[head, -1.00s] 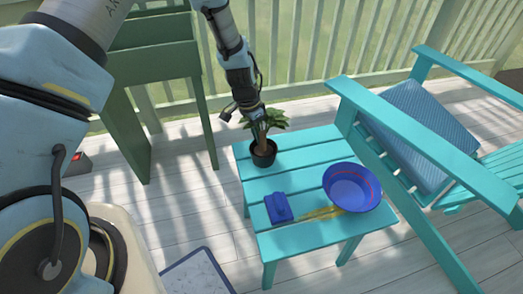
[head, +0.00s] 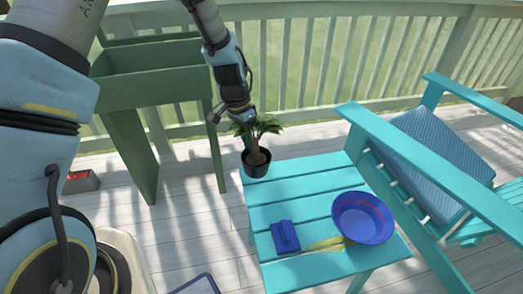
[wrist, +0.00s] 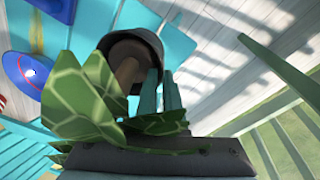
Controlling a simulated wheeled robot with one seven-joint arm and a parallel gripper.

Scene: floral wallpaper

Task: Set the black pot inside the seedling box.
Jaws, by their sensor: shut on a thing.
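The black pot (head: 256,168) holds a leafy green plant with a brown trunk. In the head view it is at the back left corner of the turquoise table; whether it touches the top is hard to tell. My gripper (head: 246,124) is above it among the leaves, shut on the potted plant. In the wrist view the pot (wrist: 150,45) shows beyond the two narrow fingers (wrist: 160,95), and leaves hide part of the grip. The seedling box appears to be the green raised trough (head: 150,88) on legs, left of my gripper and higher than the table.
The turquoise table (head: 300,190) also carries a blue bowl (head: 363,218), a small blue object (head: 285,237) and a yellowish item (head: 326,244). A turquoise chair (head: 425,190) stands at right. A railing (head: 320,75) runs behind. A red-and-grey box (head: 82,181) lies on the floor at left.

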